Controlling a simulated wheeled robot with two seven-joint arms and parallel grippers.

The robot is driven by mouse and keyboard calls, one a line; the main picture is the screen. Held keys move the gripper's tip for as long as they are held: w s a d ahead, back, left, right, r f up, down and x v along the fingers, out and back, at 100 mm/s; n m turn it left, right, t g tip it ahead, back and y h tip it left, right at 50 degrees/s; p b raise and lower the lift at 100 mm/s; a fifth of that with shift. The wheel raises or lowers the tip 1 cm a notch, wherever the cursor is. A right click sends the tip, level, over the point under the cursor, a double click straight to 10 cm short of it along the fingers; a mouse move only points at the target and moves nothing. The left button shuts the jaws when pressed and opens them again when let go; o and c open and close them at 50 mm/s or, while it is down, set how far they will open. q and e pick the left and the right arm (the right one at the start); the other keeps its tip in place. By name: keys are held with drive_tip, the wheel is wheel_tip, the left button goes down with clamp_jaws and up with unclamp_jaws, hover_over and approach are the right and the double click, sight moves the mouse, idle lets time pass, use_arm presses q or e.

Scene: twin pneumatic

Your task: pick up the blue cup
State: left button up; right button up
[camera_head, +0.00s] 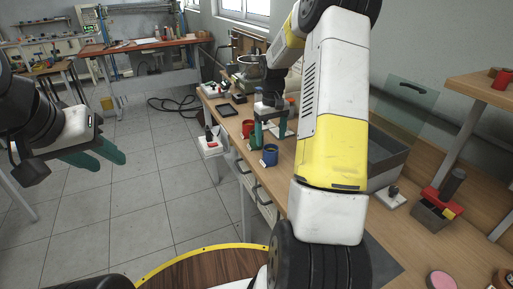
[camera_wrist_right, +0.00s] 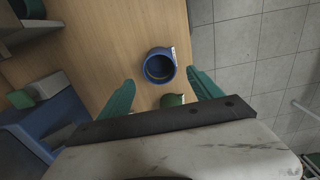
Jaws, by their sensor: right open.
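The blue cup (camera_head: 270,156) stands upright on the wooden bench near its edge. In the right wrist view the blue cup (camera_wrist_right: 160,66) shows from above, just beyond the fingertips and roughly midway between them. My right gripper (camera_head: 270,138) is open and empty, with its green fingers pointing down close behind the blue cup; both fingers show in the wrist view (camera_wrist_right: 160,80). I cannot tell its exact height over the bench. My left gripper (camera_head: 111,162) is open and empty over the floor, far left of the bench.
A green object (camera_wrist_right: 172,100), probably another cup, lies between the fingers in the wrist view, close to the blue cup. A red cup (camera_head: 248,128) stands behind. A grey bin (camera_head: 388,160) and a small switch box (camera_head: 391,197) stand on the right. My right arm hides part of the bench.

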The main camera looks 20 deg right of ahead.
sight(271, 149)
drive_tip(key=f, duration=0.6)
drive_tip(key=shift+s, duration=0.3)
drive_tip(key=c, duration=1.5)
drive_tip(key=shift+r, duration=0.15)
